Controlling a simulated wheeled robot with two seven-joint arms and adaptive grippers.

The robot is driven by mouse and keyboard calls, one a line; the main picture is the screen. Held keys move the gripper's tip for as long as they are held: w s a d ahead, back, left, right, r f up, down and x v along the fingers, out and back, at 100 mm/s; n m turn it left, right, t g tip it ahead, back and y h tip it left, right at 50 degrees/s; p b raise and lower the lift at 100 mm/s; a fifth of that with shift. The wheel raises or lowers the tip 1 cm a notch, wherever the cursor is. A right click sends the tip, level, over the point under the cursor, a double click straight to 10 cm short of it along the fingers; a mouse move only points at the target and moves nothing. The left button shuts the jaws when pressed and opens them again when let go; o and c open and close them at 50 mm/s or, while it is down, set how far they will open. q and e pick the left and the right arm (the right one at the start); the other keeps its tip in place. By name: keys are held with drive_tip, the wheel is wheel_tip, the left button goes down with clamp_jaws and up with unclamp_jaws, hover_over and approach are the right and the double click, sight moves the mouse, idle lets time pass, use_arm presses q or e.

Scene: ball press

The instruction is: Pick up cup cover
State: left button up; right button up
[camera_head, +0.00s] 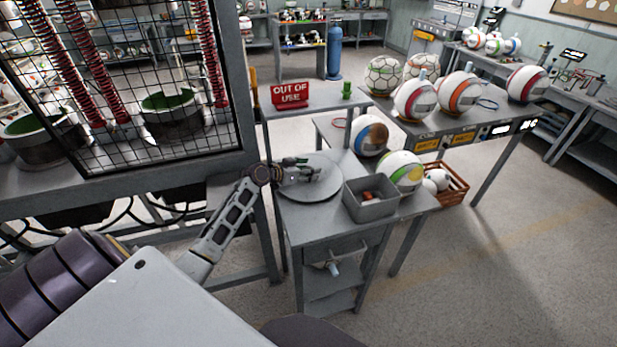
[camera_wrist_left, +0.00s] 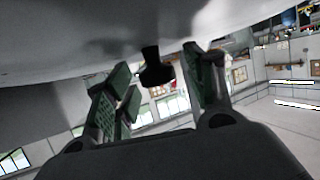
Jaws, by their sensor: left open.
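The cup cover (camera_head: 318,190) is a flat, round, light grey disc lying on a small grey table. In the left wrist view, its pale surface (camera_wrist_left: 90,35) fills the top, and a short dark knob (camera_wrist_left: 155,66) sticks out from it. My left gripper (camera_head: 305,170) is over the disc in the head view and hides part of it. The left wrist view shows its two green-padded fingers (camera_wrist_left: 165,95) apart, with the knob between or just beyond their tips. I cannot tell whether either finger touches the knob. My right gripper is not in view.
A grey bin (camera_head: 370,207) with small items stands right of the disc, beside a white, green and yellow ball (camera_head: 402,172). A caged press (camera_head: 150,90) stands at left. A red "OUT OF USE" sign (camera_head: 290,94) is on the table behind.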

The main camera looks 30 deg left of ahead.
use_arm(q)
drive_tip(key=shift+w+f, duration=0.1)
drive_tip(key=shift+w, duration=0.1)
idle(0.4)
clamp_jaws()
